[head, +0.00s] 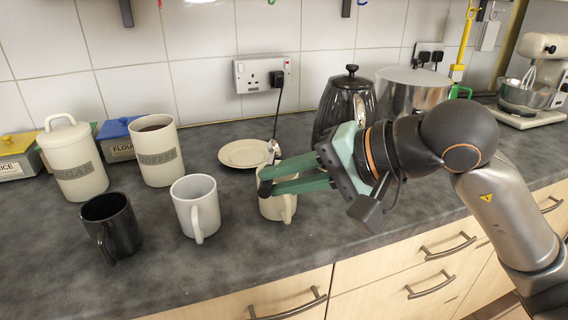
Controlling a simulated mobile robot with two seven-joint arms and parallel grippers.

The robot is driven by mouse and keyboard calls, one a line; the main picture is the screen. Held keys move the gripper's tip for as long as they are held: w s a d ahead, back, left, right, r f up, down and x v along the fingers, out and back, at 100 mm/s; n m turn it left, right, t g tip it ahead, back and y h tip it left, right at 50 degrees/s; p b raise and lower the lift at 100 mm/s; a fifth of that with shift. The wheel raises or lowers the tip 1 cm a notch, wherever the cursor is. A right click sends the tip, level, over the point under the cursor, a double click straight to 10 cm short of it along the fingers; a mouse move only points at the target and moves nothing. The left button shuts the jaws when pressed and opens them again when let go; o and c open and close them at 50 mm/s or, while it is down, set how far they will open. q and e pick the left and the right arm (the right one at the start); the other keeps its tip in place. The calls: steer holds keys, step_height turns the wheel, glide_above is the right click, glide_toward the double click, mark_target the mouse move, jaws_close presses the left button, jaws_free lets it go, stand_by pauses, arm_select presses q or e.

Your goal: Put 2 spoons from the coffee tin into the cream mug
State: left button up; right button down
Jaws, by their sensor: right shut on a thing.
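The coffee tin (168,169) stands open on the worktop at left, with dark contents near its rim. The cream mug (286,210) stands upright near the front edge, its upper part largely hidden by my right gripper. My right gripper (267,170) reaches in from the right, with its fingertips above and at the mug's rim. It is shut on what seems to be a spoon; little of it can be made out between the fingertips. Whether anything is inside the mug is hidden. My left gripper is not in view.
A white mug (197,207) and a black mug (112,228) stand left of the cream mug. A saucer (245,153) lies behind. The sugar tin (78,165) is at left. A dark kettle (338,102) stands behind my right arm.

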steer(key=r+n+h+p, duration=0.1)
steer(key=h+p, duration=0.2)
steer(key=p, duration=0.1)
steer(key=a+r+n+g+h+p, duration=0.1)
steer(key=h+p, duration=0.2)
steer(key=p, duration=0.2)
steer(key=r+g+h+p, duration=0.1)
steer(key=r+h+p, duration=0.1)
steer(key=p, duration=0.3)
steer(key=shift+w+a+r+n+h, duration=0.1)
steer(key=shift+a+n+h, duration=0.2)
steer(key=shift+n+h, duration=0.15)
steer(key=shift+a+h+p, duration=0.1)
steer(key=shift+h+p, duration=0.6)
steer(key=shift+h, duration=0.15)
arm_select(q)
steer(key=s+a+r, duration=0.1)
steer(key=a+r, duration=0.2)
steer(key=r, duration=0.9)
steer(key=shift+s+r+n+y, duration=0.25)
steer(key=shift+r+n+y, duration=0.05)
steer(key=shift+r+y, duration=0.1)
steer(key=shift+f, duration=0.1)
arm_select(e)
steer(key=shift+n, duration=0.25)
